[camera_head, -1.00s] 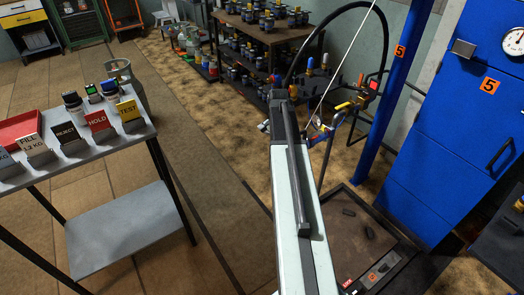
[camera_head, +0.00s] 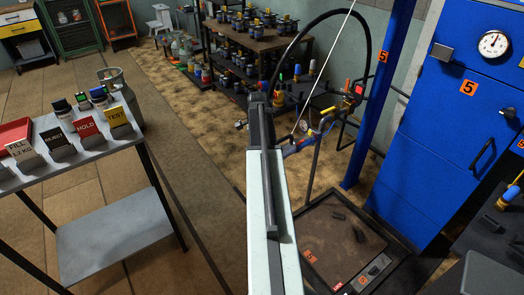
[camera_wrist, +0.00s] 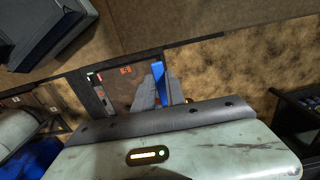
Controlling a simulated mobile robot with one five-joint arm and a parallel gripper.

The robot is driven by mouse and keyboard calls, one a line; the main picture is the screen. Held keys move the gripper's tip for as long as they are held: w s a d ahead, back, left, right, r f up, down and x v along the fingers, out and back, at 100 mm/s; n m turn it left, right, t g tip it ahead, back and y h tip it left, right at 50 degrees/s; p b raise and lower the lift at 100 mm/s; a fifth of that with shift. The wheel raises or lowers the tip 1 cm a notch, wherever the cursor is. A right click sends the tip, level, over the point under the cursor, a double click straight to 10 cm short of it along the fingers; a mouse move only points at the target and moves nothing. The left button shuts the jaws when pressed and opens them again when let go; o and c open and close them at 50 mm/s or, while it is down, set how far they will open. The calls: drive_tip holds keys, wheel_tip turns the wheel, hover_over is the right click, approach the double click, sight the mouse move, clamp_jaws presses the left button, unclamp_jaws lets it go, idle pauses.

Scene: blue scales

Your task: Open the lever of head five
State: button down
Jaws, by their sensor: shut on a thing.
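A blue lever (camera_head: 300,146) sticks out from the filling head at the end of the black hose, above the scale marked 5 (camera_head: 335,235). It slants down to the left, towards the end of my arm. In the wrist view the blue lever (camera_wrist: 158,78) lies between the grey fingers of my gripper (camera_wrist: 158,92), which is shut on it.
A blue cabinet (camera_head: 440,145) with a gauge and a blue post (camera_head: 382,95) stand right of the head. A black hose (camera_head: 292,50) arches above. A sign table (camera_head: 115,225) stands left. Racks of small cylinders (camera_head: 255,40) stand behind. Floor between table and scale is clear.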

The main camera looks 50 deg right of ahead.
drive_tip(key=shift+a, duration=0.15)
drive_tip(key=c, duration=1.4)
unclamp_jaws()
drive_tip(key=shift+o, duration=0.2)
drive_tip(key=shift+s, duration=0.15)
wheel_tip(320, 180, up, 8)
drive_tip(key=p, duration=0.7)
drive_tip(key=shift+f+p, duration=0.15)
drive_tip(key=shift+p, duration=0.25)
